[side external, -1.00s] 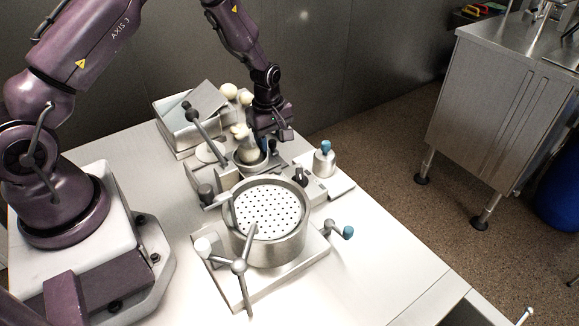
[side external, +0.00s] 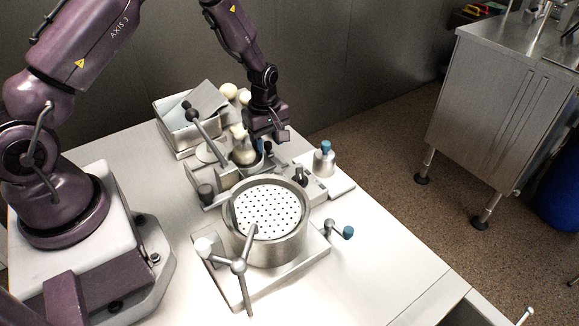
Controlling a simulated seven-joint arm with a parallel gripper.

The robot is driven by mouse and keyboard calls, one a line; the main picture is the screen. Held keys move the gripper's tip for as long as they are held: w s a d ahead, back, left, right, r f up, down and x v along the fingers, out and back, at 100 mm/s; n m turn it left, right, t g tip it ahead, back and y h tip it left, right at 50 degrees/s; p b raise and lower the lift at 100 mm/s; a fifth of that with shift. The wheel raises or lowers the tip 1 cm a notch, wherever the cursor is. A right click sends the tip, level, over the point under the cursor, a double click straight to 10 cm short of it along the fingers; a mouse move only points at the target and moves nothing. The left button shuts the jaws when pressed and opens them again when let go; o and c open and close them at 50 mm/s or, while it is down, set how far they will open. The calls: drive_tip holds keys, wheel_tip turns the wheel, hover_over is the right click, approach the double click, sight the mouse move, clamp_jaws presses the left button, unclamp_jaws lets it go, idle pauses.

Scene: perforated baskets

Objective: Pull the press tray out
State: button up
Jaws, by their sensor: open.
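My gripper (side external: 272,138) hangs over the press area, just above and behind the round pot. It is open, and I see nothing between its fingers. The press (side external: 243,155) is a metal fixture with a long lever ending in a dark knob (side external: 186,104). A metal cup sits under its rounded plunger. I cannot clearly tell the press tray apart from the low metal slides and plates around the press base. My gripper and wrist partly cover the far side of the press.
A round metal pot (side external: 302,232) with a white perforated basket (side external: 266,208) stands in front, with a three-armed handle (side external: 239,266) and a blue-tipped crank (side external: 347,232). A blue-knobbed weight (side external: 324,160) is right. A metal box (side external: 182,135) and pale balls (side external: 229,90) are behind. The front right tabletop is clear.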

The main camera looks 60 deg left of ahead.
drive_tip(key=shift+s+r, duration=0.15)
drive_tip(key=shift+r, duration=1.15)
drive_tip(key=shift+s+r, duration=0.1)
drive_tip(key=shift+r, duration=1.2)
